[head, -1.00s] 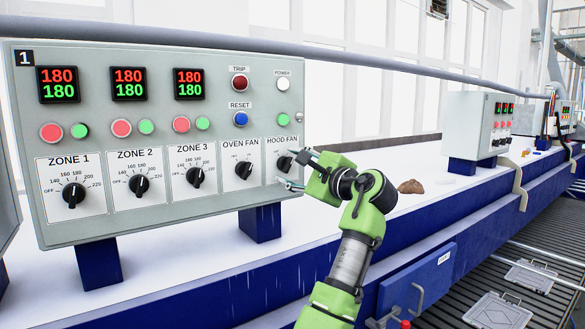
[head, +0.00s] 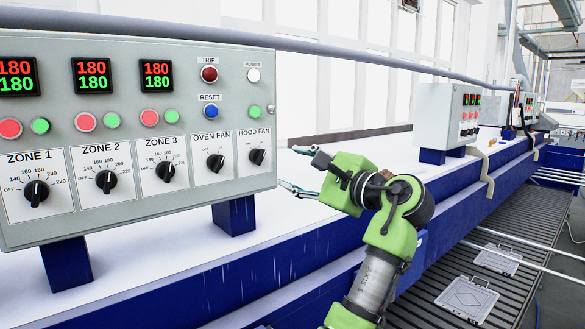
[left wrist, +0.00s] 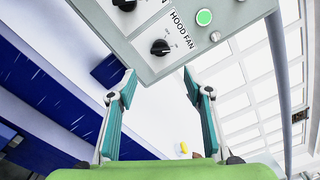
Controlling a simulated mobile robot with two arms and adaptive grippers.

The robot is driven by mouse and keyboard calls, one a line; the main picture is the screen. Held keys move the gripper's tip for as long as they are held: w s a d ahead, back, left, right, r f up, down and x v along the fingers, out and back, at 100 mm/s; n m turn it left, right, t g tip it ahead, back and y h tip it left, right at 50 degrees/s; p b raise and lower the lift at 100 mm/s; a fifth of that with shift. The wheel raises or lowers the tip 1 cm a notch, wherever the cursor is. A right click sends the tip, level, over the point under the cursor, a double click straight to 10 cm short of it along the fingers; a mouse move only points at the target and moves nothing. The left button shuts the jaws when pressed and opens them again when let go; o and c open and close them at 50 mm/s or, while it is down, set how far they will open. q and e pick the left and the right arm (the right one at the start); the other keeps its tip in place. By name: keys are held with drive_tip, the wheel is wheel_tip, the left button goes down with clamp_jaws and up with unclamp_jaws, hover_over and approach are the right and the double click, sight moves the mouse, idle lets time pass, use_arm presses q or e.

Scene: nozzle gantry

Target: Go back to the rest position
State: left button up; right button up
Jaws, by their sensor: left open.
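My left gripper (head: 296,170) is open and empty, to the right of the control panel (head: 130,225) in the head view. Its fingers point at the panel's right edge and stand apart from the hood fan knob (head: 257,156). In the left wrist view the two teal fingers (left wrist: 160,90) are spread wide, with the hood fan knob (left wrist: 160,47) beyond them. The panel also carries the oven fan knob (head: 215,163) and three zone knobs. Its displays read 180 over 180. My right gripper is not in view.
The panel stands on blue legs on a white-topped blue bench (head: 270,262). A second panel (head: 440,115) stands farther along it. A dark roller conveyor (head: 505,215) with clear-lidded trays (head: 467,297) runs at the right. A grey pipe (head: 330,52) passes behind the panel.

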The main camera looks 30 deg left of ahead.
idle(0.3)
